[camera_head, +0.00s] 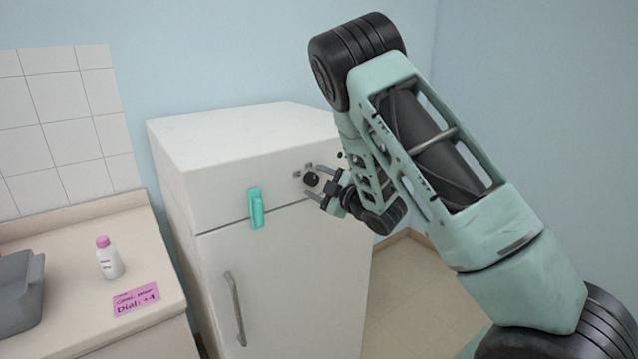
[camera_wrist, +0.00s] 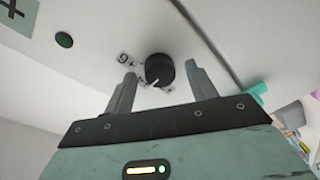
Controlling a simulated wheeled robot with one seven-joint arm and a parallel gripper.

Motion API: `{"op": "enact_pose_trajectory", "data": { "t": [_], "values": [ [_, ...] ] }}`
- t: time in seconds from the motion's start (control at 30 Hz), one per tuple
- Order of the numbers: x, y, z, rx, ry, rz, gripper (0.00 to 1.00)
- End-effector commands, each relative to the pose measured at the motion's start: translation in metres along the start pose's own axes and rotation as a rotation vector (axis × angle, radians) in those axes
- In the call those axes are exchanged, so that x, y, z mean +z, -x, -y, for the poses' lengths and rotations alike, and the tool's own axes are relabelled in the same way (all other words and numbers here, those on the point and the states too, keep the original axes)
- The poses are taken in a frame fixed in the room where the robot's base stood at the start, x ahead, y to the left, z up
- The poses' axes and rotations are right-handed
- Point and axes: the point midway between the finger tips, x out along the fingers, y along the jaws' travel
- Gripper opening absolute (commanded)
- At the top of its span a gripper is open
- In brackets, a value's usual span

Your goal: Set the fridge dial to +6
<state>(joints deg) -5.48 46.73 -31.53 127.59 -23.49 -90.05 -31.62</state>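The fridge dial is a round black knob (camera_wrist: 159,70) on the white fridge's upper front; it also shows in the head view (camera_head: 311,179). A white pointer mark on it faces the bottom of the wrist picture. A printed label, upside down and looking like "+6" (camera_wrist: 126,59), sits left of the knob; other marks beside it are partly hidden. My gripper (camera_wrist: 160,76) is open, with one finger on each side of the knob. A gap shows between each finger and the knob. The white fridge (camera_head: 285,255) has its doors shut.
A teal handle (camera_head: 256,208) sticks out left of the dial, and a grey handle (camera_head: 236,308) is on the lower door. The counter (camera_head: 60,325) holds a pink-capped bottle (camera_head: 108,259), a grey container (camera_head: 18,290) and a pink note (camera_head: 136,299) seeming to read "Dial: +4".

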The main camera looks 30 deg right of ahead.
Motion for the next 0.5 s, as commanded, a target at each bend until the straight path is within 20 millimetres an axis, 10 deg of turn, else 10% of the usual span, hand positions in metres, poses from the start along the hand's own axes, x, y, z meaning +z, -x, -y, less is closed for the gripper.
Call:
{"op": "enact_pose_trajectory", "data": {
  "t": [0.17, 0.5],
  "values": [
    [0.0, 0.0002, -0.0002, 0.0, 0.0, 0.0, 0.12],
    [0.001, 0.0004, 0.0008, 0.005, -0.033, -0.002, 0.12]
  ]
}}
